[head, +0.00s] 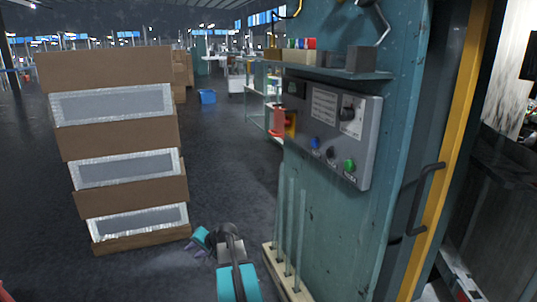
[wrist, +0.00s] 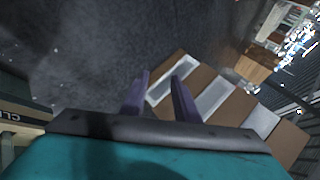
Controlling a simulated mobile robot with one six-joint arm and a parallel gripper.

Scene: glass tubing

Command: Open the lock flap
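No part is clearly recognisable as the lock flap. A grey control panel (head: 333,130) is mounted on the teal machine post (head: 340,225) in the head view. It carries a dark rotary knob, blue, dark and green buttons, and a label. A red and yellow part (head: 290,122) sits at its left edge. My gripper (head: 196,250) is low in the head view, left of the post and well below the panel. In the wrist view its two purple fingers (wrist: 160,78) are apart with nothing between them.
Stacked brown boxes with silvery panels (head: 125,168) stand at left. Upright glass tubes (head: 289,235) stand in a pale rack in front of the post. A dark handle (head: 424,200) is at the yellow-edged frame at right. Dark floor between boxes and post is clear.

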